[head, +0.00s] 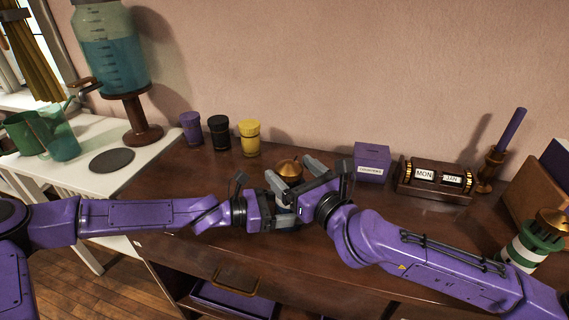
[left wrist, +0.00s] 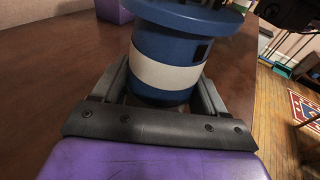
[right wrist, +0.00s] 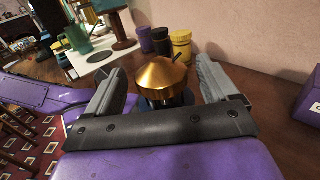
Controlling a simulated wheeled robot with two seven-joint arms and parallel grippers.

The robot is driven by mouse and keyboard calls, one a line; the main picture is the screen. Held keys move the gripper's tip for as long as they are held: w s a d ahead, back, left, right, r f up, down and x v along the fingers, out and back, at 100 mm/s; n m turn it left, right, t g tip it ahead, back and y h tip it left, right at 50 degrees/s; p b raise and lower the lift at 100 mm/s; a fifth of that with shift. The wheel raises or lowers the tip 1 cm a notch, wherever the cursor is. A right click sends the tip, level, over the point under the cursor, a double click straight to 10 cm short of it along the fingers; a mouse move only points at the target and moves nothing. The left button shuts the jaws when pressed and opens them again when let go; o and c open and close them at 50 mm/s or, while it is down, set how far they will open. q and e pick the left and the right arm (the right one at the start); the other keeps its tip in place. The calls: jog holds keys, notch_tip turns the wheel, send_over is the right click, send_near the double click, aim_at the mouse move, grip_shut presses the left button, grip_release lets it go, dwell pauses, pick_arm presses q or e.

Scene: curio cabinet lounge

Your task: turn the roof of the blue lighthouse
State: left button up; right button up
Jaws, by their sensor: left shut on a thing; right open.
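The blue lighthouse (left wrist: 168,75) has a blue body with a white band and stands on the brown cabinet top. My left gripper (left wrist: 165,95) is shut on its body, one finger on each side. Its gold cone roof (right wrist: 161,76) shows in the right wrist view between the fingers of my right gripper (right wrist: 160,82), which is open with a gap on both sides of the roof. In the head view the roof (head: 289,168) shows between the grippers; the body is mostly hidden behind them. The right gripper (head: 295,178) is at roof height.
A green and white lighthouse (head: 524,247) with a gold roof stands at the right, near my right arm. A purple box (head: 372,162), a day-and-month block calendar (head: 435,180) and a candle holder (head: 490,168) stand along the back. Three jars (head: 219,134) stand behind left.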

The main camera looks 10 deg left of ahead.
aim_at(288, 163)
jog(key=x, duration=0.3)
jog(key=shift+w+a, duration=0.2)
jog(key=c, duration=1)
jog(key=shift+m+t+h, duration=0.3)
jog(key=shift+t, duration=0.1)
jog(key=m+t+h, duration=0.2)
jog(key=h, duration=0.1)
jog(key=shift+d+m+t+h, duration=0.1)
jog(key=shift+m+t+h, duration=0.2)
jog(key=shift+m, duration=0.1)
jog(key=m+h, duration=0.1)
jog(key=h, duration=0.1)
jog(key=m+t+h, duration=0.1)
jog(key=m+h, duration=0.1)
jog(key=m+t+h, duration=0.1)
jog(key=h, duration=0.1)
jog(key=shift+w+d+m+h, duration=0.15)
jog(key=shift+d+m+h, duration=0.15)
jog(key=shift+h, duration=0.1)
jog(key=m+h, duration=0.2)
jog(key=h, duration=0.1)
jog(key=m+h, duration=0.2)
jog(key=h, duration=0.1)
jog(key=d+m+g+h, duration=0.1)
jog(key=h, duration=0.2)
jog(key=shift+f+m, duration=0.1)
jog(key=shift+m, duration=0.3)
